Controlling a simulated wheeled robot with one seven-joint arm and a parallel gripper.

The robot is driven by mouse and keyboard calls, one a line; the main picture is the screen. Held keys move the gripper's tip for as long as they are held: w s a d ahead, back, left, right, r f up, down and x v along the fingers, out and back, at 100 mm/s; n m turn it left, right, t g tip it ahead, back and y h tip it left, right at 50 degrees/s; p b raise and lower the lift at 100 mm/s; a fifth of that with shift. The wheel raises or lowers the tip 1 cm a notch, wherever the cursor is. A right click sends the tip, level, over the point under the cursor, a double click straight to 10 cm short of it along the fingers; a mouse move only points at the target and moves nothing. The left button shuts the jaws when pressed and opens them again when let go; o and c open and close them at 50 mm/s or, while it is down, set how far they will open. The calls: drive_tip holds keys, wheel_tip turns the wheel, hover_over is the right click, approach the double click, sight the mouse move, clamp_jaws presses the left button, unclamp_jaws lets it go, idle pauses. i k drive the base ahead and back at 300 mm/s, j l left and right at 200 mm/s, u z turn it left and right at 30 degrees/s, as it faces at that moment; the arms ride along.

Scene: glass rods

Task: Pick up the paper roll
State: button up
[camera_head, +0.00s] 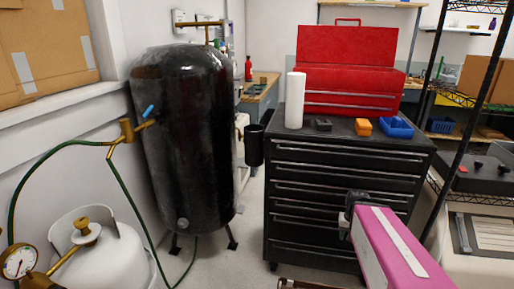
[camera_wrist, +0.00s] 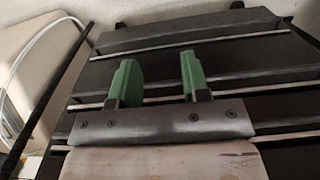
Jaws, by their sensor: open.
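The paper roll (camera_head: 295,99) is a white upright cylinder on the left part of the black tool cabinet's top, just left of the red toolbox. It is not in the wrist view. My gripper (camera_wrist: 160,78) shows two green fingers apart with nothing between them in the wrist view. Dark drawer fronts with pale handle strips lie beyond the fingers. In the head view my pink arm comes in from the lower right, in front of the cabinet's drawers. My arm's end there is lower than the paper roll and to its right. The fingers are not clear in that view.
The black tool cabinet (camera_head: 330,190) carries an open red toolbox (camera_head: 345,75), a small dark object (camera_head: 322,125), an orange item (camera_head: 362,127) and a blue bin (camera_head: 397,127). A black tank (camera_head: 187,140) stands left. A wire shelf rack (camera_head: 470,130) stands right.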

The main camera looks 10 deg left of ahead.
sight(296, 85)
drive_tip(key=k+j, duration=0.1)
drive_tip(key=j, duration=0.3)
drive_tip(key=k+j+u, duration=0.1)
drive_tip(key=j, duration=0.3)
drive_tip(key=k+j, duration=0.2)
drive_tip(key=j, duration=0.15)
drive_tip(key=k+j, duration=0.2)
drive_tip(key=j, duration=0.15)
drive_tip(key=k+j+z, duration=0.1)
drive_tip(key=j, duration=0.25)
drive_tip(key=k, duration=0.1)
